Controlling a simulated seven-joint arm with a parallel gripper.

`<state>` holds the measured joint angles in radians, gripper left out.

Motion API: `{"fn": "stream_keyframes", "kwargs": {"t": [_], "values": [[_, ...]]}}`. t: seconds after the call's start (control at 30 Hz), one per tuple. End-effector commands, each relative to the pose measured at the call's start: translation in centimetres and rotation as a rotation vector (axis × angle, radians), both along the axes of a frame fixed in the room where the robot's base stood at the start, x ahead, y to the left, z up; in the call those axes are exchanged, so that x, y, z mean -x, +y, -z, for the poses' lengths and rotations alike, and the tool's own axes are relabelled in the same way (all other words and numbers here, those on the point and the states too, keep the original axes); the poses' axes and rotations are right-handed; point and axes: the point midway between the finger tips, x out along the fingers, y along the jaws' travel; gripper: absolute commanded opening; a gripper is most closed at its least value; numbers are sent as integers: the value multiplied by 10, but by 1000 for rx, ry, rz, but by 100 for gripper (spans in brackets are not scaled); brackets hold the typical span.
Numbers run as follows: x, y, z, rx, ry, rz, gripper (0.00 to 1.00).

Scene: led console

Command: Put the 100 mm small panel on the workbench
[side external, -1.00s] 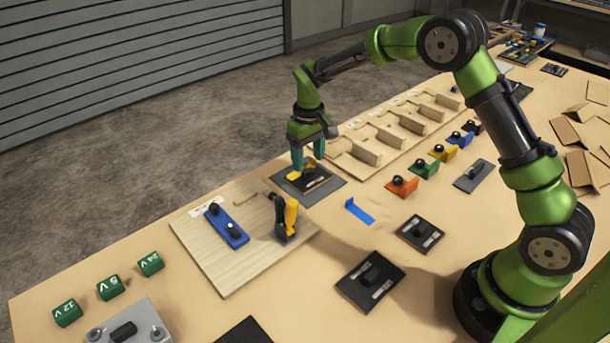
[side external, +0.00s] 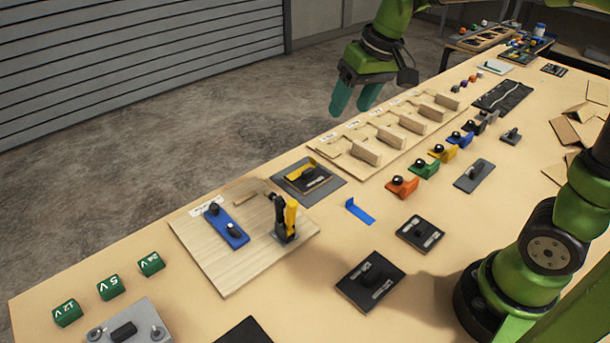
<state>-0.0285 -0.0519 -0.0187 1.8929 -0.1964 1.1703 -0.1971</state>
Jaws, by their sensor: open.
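Several black panels with knobs lie on the workbench (side external: 110,257); I cannot read their size labels. A small one (side external: 408,236) lies right of centre, and a larger one (side external: 352,291) lies in front of it. Another dark panel (side external: 318,187) with a yellow piece (side external: 301,169) on it rests on a dark grey mat (side external: 330,195). My gripper (side external: 355,98) is open and empty, high above the far edge of the bench, apart from every panel.
A wooden board (side external: 215,268) holds a blue plate (side external: 225,226) and an upright black-yellow tool (side external: 287,218). A blue bracket (side external: 360,212) lies nearby. Slotted wooden trays (side external: 395,135) and coloured knobbed blocks (side external: 402,186) line the far right. Green voltage blocks (side external: 110,287) sit front left.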

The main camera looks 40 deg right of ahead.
Motion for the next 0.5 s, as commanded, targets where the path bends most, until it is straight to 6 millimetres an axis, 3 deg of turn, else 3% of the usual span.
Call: {"fn": "stream_keyframes", "kwargs": {"t": [0.03, 0.1, 0.23, 0.4, 0.5], "values": [[23, 1, -9, -18, -44, 21, 61], [50, 3, -14, -46, -100, 52, 61], [95, 6, -11, -94, -191, 107, 61], [130, 8, 0, -136, -270, 157, 61], [139, 8, 5, -149, -291, 172, 61]]}}
